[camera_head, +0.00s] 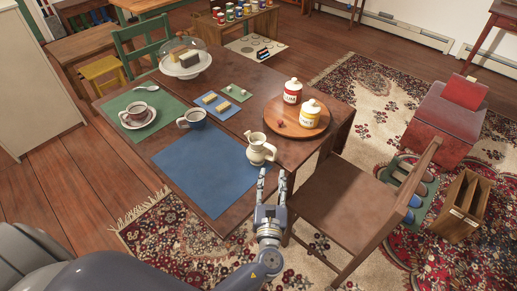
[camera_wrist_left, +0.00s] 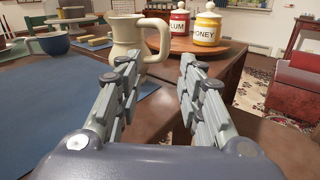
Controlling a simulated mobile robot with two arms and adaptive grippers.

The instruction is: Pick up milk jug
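The cream milk jug (camera_head: 259,149) stands upright on the wooden table, near its right front edge, beside a blue placemat (camera_head: 205,172). Its handle faces right in the left wrist view, where the jug (camera_wrist_left: 126,38) appears just ahead of the fingers. My left gripper (camera_head: 271,186) is open and empty, short of the jug, with its fingers pointing towards it. In the left wrist view the two fingers (camera_wrist_left: 160,85) are spread apart, with the jug's handle ahead between them and the body towards the left finger. My right gripper is not in view.
A round wooden board (camera_head: 318,128) with plum (camera_head: 292,91) and honey (camera_head: 308,117) jars stands right of the jug. A blue cup (camera_head: 192,118) is left of it. A wooden chair (camera_head: 345,205) stands close at the right. The blue placemat is bare.

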